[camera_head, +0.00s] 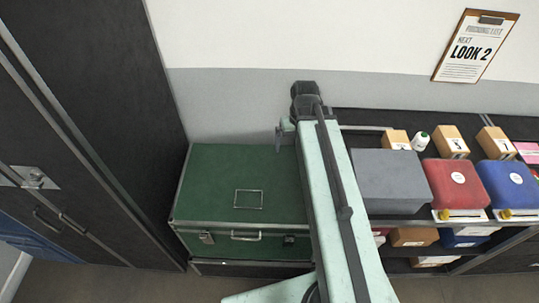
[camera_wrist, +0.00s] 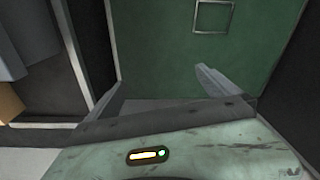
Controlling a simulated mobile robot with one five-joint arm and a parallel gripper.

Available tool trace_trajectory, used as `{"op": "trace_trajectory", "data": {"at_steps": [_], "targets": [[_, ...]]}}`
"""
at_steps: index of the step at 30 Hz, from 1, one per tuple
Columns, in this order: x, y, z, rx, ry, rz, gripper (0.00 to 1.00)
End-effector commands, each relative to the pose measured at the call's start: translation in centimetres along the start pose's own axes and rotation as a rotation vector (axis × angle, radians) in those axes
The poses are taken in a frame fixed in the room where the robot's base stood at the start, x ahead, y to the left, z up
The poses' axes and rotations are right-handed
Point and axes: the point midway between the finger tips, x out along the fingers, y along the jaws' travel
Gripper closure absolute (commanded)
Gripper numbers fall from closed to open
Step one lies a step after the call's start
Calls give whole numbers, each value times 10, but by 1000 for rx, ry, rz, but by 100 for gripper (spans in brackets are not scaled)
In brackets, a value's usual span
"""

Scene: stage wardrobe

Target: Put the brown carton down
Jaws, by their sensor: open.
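My gripper (camera_head: 280,136) is at the far end of my raised arm in the head view, above the back right of the green trunk. In the wrist view its two fingers (camera_wrist: 159,80) are apart with nothing between them, over the trunk's green lid. Several brown cartons are in view, and I cannot tell which one is meant. One small carton (camera_head: 397,139) stands behind the grey box, beside two numbered cartons (camera_head: 451,142) (camera_head: 494,142) on the shelf top. Another brown carton (camera_head: 413,237) lies on the shelf below. A brown patch shows at the wrist view's left edge.
The green trunk (camera_head: 218,180) is closed, its lid bare. A grey box (camera_head: 390,176), a red case (camera_head: 455,180), a blue case (camera_head: 508,182) and a white spool (camera_head: 420,140) crowd the shelf top. A dark cabinet (camera_head: 95,100) stands left. My arm hides part of the shelf's left end.

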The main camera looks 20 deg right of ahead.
Motion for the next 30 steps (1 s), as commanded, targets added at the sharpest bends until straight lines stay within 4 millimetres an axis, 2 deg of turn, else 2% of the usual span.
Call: {"op": "trace_trajectory", "data": {"at_steps": [1,3,6,9,20,23,25,27,29,30], "targets": [[1,-34,10,-27,-24,7,1],[2,-65,21,-45,-49,20,1],[2,-91,31,-58,-70,34,1],[2,-100,35,-61,-78,40,1],[2,-100,32,-100,-72,38,0],[4,-106,16,-222,-27,12,0],[5,-112,-13,-338,34,-19,0],[5,-80,-41,-374,96,-34,0],[4,-51,-56,-373,132,-38,0],[3,-29,-64,-365,155,-37,0]]}}
